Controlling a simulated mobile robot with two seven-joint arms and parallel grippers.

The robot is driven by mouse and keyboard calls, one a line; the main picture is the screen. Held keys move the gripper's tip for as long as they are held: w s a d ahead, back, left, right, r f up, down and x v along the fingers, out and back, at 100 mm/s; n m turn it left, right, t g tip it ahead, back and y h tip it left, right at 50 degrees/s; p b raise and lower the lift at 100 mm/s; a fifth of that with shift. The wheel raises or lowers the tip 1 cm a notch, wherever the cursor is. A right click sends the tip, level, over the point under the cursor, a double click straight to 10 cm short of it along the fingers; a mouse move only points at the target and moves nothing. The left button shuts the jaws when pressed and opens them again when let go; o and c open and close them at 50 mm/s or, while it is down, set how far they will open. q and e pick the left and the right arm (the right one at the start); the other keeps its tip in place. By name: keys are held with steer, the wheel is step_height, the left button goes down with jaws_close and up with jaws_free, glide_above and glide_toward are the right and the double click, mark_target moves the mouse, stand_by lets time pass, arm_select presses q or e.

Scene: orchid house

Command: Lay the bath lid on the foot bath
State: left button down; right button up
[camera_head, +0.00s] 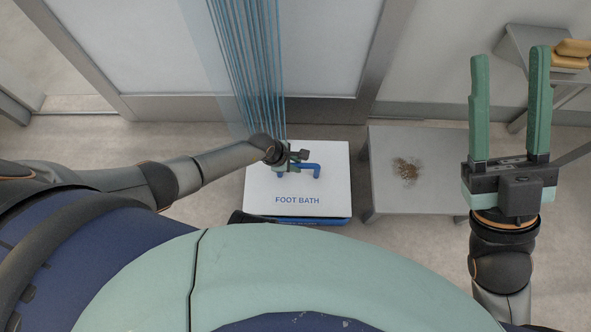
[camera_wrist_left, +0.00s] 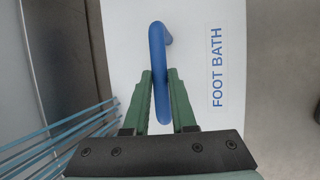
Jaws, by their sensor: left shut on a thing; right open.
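The white bath lid (camera_head: 262,196), marked FOOT BATH and with a blue handle (camera_head: 316,168), lies over the blue foot bath (camera_head: 310,220), whose edge shows below the lid's front side. In the head view the lid seems to cover the bath; I cannot tell whether it rests fully on it. My left gripper (camera_head: 296,160) is shut on the blue handle. In the left wrist view its fingers (camera_wrist_left: 162,95) close around the handle (camera_wrist_left: 157,45), above the lid (camera_wrist_left: 190,50). My right gripper (camera_head: 510,55) is open, empty and raised at the right.
Blue strip curtains (camera_head: 250,60) hang behind the lid, close to my left gripper. A low grey table (camera_head: 430,160) with a patch of brown debris (camera_head: 407,170) stands right of the bath. A shelf with yellow things (camera_head: 571,50) is at the far right.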

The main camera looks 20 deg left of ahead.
mark_target(295, 177)
arm_select(q)
steer(key=shift+w+f+b, duration=0.1)
steer(key=shift+f+b, duration=1.15)
steer(key=shift+f, duration=0.45)
steer(key=shift+f+b, duration=0.5)
steer(key=shift+f, duration=0.15)
steer(key=c, duration=0.7)
jaws_free()
steer(key=shift+c, duration=0.2)
